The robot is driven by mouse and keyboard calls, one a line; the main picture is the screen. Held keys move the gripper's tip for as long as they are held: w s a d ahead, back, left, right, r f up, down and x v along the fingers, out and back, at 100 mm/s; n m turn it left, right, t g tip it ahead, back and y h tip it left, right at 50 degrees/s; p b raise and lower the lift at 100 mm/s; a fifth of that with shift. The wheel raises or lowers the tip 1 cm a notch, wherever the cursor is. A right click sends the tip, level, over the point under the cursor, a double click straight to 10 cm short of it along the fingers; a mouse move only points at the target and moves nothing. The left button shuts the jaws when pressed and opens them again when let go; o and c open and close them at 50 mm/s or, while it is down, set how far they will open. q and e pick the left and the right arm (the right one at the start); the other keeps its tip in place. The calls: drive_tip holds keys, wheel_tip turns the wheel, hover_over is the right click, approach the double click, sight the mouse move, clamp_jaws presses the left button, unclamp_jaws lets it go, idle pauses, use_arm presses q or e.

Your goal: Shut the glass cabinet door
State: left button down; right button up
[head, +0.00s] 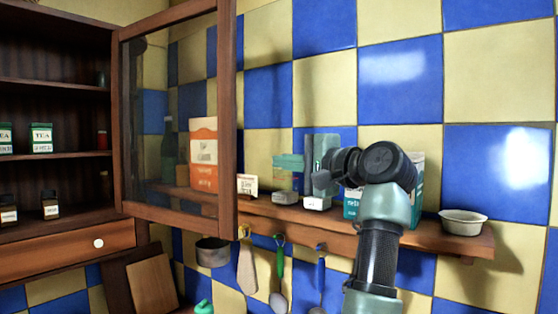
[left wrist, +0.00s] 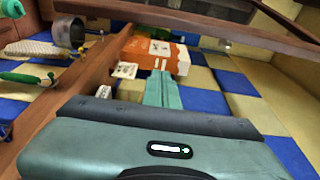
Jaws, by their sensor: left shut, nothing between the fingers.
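The glass cabinet door (head: 227,120) has a dark wooden frame and a clear pane. It stands open, swung out to the right from the wooden cabinet (head: 60,88), whose shelves are exposed. A brown frame bar, apparently the door's (left wrist: 225,32), crosses the top of the left wrist view. My left gripper (head: 278,162) is to the right of the door's free edge, with its fingers pointing left towards it. A gap shows between them in the head view. The fingers are shut and empty, also in the left wrist view (left wrist: 160,76). My right gripper is not in view.
A wall shelf (head: 300,215) runs behind the door and my left arm. It holds an orange box (head: 203,155), a dark bottle (head: 169,155) and a white bowl (head: 463,222). Utensils and a pot (head: 213,252) hang below. Tea tins (head: 42,138) stand inside the cabinet.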

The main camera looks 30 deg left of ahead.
use_arm(q)
drive_tip(key=s+a+p, duration=0.2)
drive_tip(key=a+p, duration=0.3)
drive_tip(key=a, duration=0.3)
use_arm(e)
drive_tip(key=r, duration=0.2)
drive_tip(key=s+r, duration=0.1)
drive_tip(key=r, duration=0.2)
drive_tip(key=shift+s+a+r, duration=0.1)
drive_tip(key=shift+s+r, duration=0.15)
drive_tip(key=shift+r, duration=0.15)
use_arm(q)
drive_tip(key=shift+s, duration=0.15)
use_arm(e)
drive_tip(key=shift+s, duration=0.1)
